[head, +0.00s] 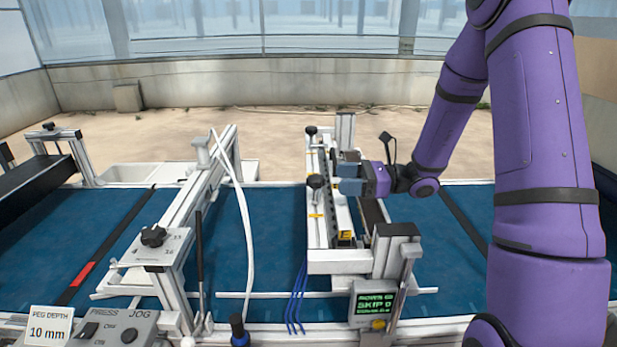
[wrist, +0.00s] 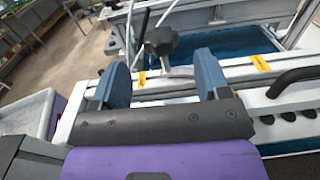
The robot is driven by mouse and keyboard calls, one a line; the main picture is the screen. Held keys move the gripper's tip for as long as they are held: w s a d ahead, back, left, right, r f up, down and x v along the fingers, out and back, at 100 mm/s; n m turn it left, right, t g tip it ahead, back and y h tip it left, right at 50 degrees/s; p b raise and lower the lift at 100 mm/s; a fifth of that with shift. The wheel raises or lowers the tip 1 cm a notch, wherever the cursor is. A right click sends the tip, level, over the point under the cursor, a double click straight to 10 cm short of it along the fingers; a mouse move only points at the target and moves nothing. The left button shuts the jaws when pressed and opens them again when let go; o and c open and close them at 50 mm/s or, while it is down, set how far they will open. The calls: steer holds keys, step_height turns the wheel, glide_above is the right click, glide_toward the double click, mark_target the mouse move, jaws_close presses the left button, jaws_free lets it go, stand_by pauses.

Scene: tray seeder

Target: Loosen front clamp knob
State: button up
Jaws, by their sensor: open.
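A black lobed clamp knob (head: 316,182) stands upright on the near part of the middle white beam (head: 316,225). A second dark knob (head: 311,130) stands at the beam's far end. My gripper (head: 343,173) reaches in from the right, its blue fingers level above the beam, just right of the near knob. In the wrist view a black lobed knob (wrist: 160,42) on a thin stem shows between and beyond the open fingers of my gripper (wrist: 160,70). It looks like the near knob. The fingers appear empty and apart from it.
Another black knob (head: 152,236) sits on the left gantry plate. A display box (head: 373,305) is at the beam's near end. Blue cables (head: 296,298) hang at its front. A white hose (head: 246,230) rises to the left. The blue belt (head: 275,225) is mostly clear.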

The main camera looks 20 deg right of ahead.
mark_target(310, 177)
steer(key=x, duration=0.8)
steer(key=shift+w+a, duration=0.1)
steer(key=shift+a, duration=0.25)
